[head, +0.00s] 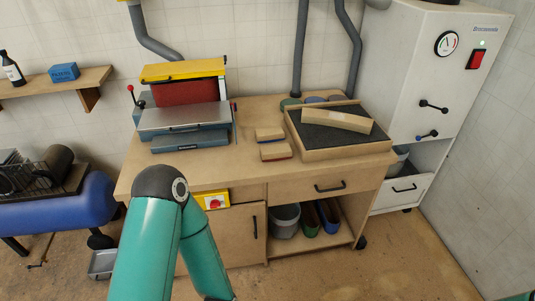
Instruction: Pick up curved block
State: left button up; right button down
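A pale wooden block (338,121), long and slightly curved, lies on the dark top of a wood-framed tray (335,153) at the right of the workbench. Nothing touches the block except the tray surface under it. My teal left arm rises in the lower middle of the head view and bends back down out of the frame, so its gripper is hidden below the edge. Only a sliver of teal shows in the bottom right corner, and my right gripper is out of view.
A drum sander (185,105) stands at the left of the workbench (215,175). Two small sanding blocks (273,145) lie between it and the tray. A white dust-collector cabinet (425,70) stands at the right. A blue compressor (60,203) is on the left floor.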

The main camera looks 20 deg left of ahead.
aim_at(276, 152)
jog(key=u, duration=0.1)
jog(key=i, duration=1)
jog(key=z, duration=0.1)
